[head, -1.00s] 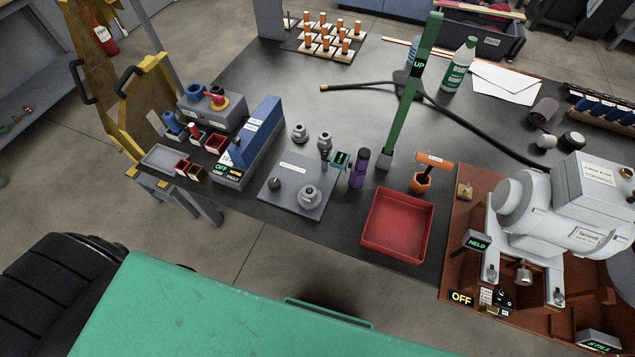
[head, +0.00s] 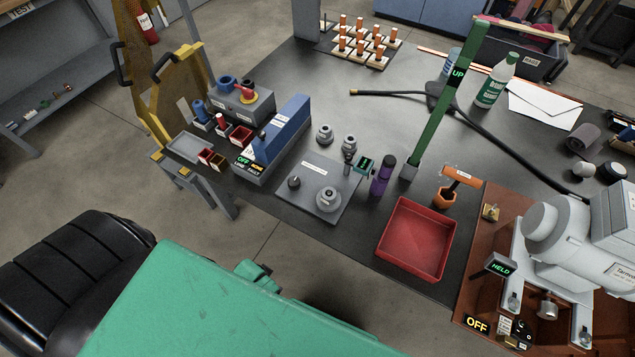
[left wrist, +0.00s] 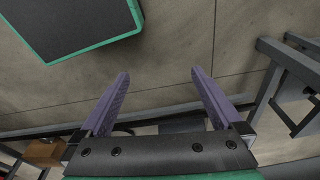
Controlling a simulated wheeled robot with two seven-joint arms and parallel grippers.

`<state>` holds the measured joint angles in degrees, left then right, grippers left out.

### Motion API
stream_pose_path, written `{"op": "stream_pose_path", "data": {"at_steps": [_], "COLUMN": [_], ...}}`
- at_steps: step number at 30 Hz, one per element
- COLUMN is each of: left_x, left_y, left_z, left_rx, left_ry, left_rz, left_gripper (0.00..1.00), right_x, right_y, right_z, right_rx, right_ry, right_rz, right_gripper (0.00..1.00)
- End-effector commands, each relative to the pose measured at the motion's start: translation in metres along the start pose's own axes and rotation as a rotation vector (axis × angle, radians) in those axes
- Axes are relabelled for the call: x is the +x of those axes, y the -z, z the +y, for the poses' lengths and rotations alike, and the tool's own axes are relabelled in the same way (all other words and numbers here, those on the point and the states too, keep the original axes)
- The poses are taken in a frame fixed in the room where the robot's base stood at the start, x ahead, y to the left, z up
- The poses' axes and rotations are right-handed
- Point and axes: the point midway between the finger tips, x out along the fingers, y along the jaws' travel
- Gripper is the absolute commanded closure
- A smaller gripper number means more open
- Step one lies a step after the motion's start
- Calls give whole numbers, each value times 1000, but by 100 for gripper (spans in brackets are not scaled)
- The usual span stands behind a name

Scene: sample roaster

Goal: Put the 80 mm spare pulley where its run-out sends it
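Grey stepped metal pieces that look like pulleys stand on the dark bench in the head view: one at the back (head: 325,134), one beside it (head: 349,144), and one on the grey plate (head: 328,199). I cannot read any size, so I cannot tell which is the 80 mm spare. A small gauge with a green display (head: 365,165) stands at the plate's right edge; its reading is too small to read. My left gripper (left wrist: 160,75) is open and empty in the left wrist view, over bare floor. My right gripper is not in view.
A red tray (head: 380,258) looks empty at the bench's front edge. A purple bottle (head: 382,175), green post (head: 446,105) and orange-handled tool (head: 462,177) stand behind it. Small red bins (head: 240,135) are at the left. A machine (head: 560,238) marked HELD and OFF is at the right.

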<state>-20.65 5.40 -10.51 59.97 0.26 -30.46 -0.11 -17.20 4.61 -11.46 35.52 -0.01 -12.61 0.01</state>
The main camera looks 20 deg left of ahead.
Motion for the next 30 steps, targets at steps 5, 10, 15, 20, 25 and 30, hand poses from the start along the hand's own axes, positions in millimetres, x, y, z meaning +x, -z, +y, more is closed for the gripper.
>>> {"op": "stream_pose_path", "data": {"at_steps": [5,10,15,20,25,30], "left_x": [-40,-94,-148,-183,-217,-256], "left_y": [79,125,191,256,297,309], "left_z": [-3,-5,7,27,24,-9], "left_rx": [-8,-2,143,428,729,941], "left_ry": [1,-2,-67,-160,-216,-260], "left_rz": [58,105,203,288,301,249], "left_gripper": [0,0,0,0,0,0], "right_x": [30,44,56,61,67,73], "right_y": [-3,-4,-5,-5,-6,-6], "right_z": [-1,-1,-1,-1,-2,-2], "right_rx": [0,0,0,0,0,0], "right_ry": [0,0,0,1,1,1], "right_rz": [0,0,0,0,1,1], "right_gripper": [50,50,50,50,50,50]}}
